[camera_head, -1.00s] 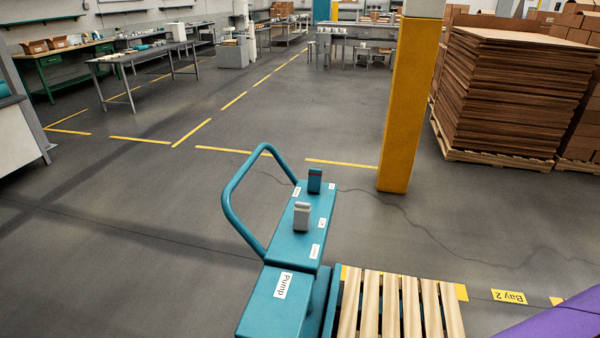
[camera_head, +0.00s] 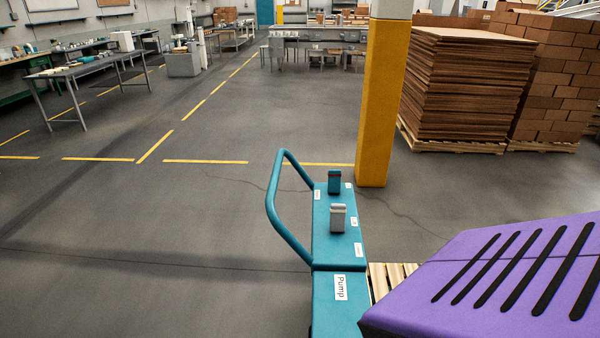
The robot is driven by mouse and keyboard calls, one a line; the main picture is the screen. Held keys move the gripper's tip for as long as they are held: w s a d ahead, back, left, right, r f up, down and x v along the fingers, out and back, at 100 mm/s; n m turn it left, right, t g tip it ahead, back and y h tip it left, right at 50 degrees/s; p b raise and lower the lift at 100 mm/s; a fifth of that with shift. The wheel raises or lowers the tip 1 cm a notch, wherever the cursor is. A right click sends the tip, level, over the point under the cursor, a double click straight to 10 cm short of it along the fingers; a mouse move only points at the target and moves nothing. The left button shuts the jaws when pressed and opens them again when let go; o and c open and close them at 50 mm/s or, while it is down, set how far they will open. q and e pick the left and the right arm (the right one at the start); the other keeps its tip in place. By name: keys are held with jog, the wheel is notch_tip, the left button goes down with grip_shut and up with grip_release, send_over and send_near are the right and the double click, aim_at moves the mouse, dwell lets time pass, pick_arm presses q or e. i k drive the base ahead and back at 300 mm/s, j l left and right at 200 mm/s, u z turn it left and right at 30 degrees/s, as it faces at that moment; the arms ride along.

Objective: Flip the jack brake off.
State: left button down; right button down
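The teal pallet jack (camera_head: 322,240) stands at the lower middle, with its looped tube handle (camera_head: 272,208) on the left. On its top are two small upright levers or switches. The nearer one is grey (camera_head: 338,218); the farther one is dark teal (camera_head: 334,182). Small white labels lie beside them, too small to read, so I cannot tell which one is the brake. A larger label (camera_head: 340,287) on the near block reads "Pump". Neither of my grippers is in view.
A purple housing with black slots (camera_head: 470,255) fills the lower right and hides most of a wooden pallet (camera_head: 392,276). A yellow column (camera_head: 380,110) stands behind the jack. Stacked cardboard (camera_head: 455,85) is at the right. The floor left of the jack is clear.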

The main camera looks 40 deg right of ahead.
aim_at(335, 175)
jog(key=i+j, duration=0.2)
jog(key=i, duration=0.25)
jog(key=i+j+z, duration=0.1)
jog(key=i, duration=0.3)
jog(key=i+j, duration=0.3)
jog(key=i, duration=0.15)
jog(key=i+l+z, duration=0.1)
jog(key=i+z, duration=0.6)
jog(key=z, duration=0.25)
jog(key=i+j+z, duration=0.1)
jog(key=i+z, duration=0.35)
jog(key=i+l+z, duration=0.1)
jog(key=z, duration=0.3)
jog(key=i+z, duration=0.25)
jog(key=z, duration=0.15)
jog(key=i+z, duration=0.15)
jog(key=z, duration=0.25)
jog(key=i+z, duration=0.2)
jog(key=z, duration=0.15)
jog(key=i+z, duration=0.3)
jog(key=k+j, duration=0.05)
